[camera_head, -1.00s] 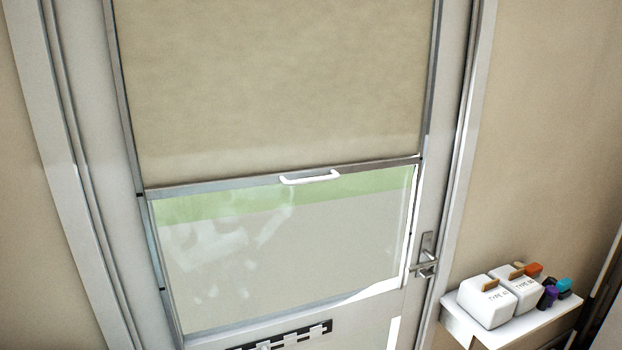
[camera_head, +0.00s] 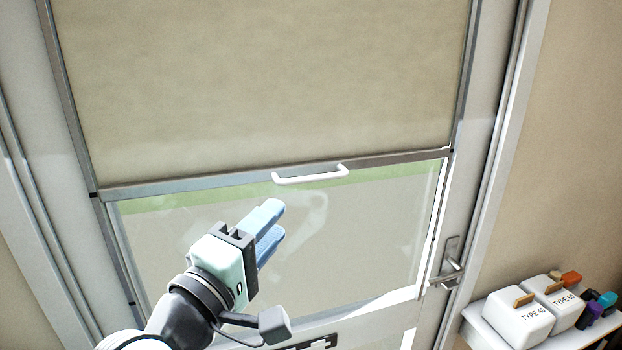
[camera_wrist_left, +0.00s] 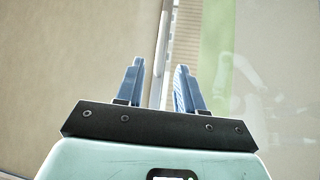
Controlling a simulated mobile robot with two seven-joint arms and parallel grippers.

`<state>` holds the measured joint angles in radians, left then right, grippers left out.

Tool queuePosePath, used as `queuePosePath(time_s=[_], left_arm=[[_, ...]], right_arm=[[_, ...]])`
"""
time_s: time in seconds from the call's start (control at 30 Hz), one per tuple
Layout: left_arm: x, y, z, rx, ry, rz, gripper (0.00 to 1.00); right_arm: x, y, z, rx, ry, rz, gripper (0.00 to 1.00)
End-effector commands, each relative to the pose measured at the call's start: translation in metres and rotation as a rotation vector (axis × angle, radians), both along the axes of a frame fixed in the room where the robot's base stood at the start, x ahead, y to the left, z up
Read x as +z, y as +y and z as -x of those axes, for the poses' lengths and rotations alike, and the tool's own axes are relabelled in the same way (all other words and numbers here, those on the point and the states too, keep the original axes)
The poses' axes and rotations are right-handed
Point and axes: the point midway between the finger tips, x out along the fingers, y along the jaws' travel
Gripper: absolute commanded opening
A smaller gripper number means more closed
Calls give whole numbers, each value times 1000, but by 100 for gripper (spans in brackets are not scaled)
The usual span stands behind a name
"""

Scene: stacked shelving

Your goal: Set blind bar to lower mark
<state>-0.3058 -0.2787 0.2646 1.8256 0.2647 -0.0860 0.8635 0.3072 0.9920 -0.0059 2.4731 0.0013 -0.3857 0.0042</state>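The beige blind (camera_head: 265,80) covers the upper door window and ends in a grey bar (camera_head: 200,181). The bar has a white U-shaped handle (camera_head: 310,177) at its middle. My left gripper (camera_head: 277,219) is open and empty, below and left of the handle in the head view. In the left wrist view its blue fingers (camera_wrist_left: 159,72) stand apart, with the bar (camera_wrist_left: 162,40) running between them in the picture. My right gripper is not in view.
Clear glass (camera_head: 370,245) lies below the bar. A metal door lever (camera_head: 448,272) is at the right. A white shelf (camera_head: 487,322) at lower right carries two white boxes (camera_head: 519,319) and several coloured items. A black-and-white strip is partly hidden by my left arm.

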Motion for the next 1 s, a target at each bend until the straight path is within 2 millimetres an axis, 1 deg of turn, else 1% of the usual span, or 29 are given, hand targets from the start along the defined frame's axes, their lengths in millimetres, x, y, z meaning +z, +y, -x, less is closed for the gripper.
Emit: queuePosePath(time_s=[0.3,0.5,0.6,0.7,1.0], left_arm=[[12,-30,-59,-1,2,-3,38],[16,-46,-91,0,-1,-5,38],[17,-51,-102,0,0,-5,38],[17,-55,-108,1,0,-4,38],[15,-56,-111,2,1,-5,38]], right_arm=[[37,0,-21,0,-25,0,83],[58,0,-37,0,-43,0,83],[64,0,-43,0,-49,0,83],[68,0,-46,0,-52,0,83],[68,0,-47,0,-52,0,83]])
